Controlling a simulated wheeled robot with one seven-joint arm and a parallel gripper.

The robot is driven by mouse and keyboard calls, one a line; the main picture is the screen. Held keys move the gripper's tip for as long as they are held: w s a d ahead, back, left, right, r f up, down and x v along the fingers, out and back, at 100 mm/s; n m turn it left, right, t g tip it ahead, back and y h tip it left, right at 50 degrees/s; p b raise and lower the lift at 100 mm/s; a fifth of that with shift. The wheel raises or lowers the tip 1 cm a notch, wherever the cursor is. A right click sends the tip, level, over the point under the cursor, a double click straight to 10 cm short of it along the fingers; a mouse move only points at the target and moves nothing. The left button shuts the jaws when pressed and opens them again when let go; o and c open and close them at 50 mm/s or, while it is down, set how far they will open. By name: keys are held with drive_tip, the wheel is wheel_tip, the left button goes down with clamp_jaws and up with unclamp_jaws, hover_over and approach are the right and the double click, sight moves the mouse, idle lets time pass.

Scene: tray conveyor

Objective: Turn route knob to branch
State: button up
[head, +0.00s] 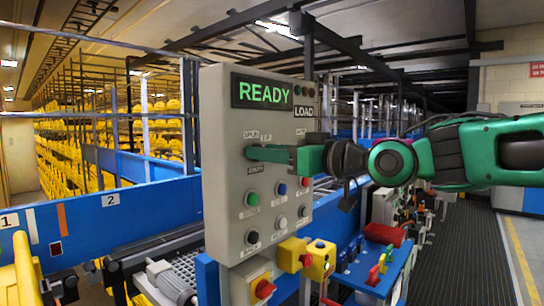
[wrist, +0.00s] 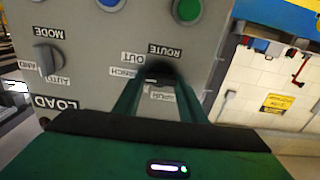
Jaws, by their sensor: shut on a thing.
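The grey control panel (head: 228,200) faces my arm in the head view. My gripper (head: 256,153) reaches in from the right, its green fingertips at the panel's left side. In the wrist view the panel shows upside down, and the gripper (wrist: 160,84) is shut on the dark route knob (wrist: 160,71).
The mode knob (wrist: 48,58) is left of the route knob in the wrist view. Push buttons, including a blue one (head: 282,189), sit below my gripper. A yellow box with a red button (head: 265,289) is under the panel. A blue conveyor rail (head: 110,215) lies left.

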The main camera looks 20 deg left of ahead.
drive_tip(key=shift+w+f+n, duration=0.15)
drive_tip(key=shift+n, duration=0.45)
drive_tip(key=shift+d, duration=0.1)
drive_tip(key=o, duration=1.1)
drive_tip(key=shift+c, duration=0.2)
drive_tip(key=v, duration=1)
drive_tip(key=shift+s+d, duration=0.2)
drive_tip(key=shift+d, duration=0.1)
drive_tip(key=shift+f, duration=0.1)
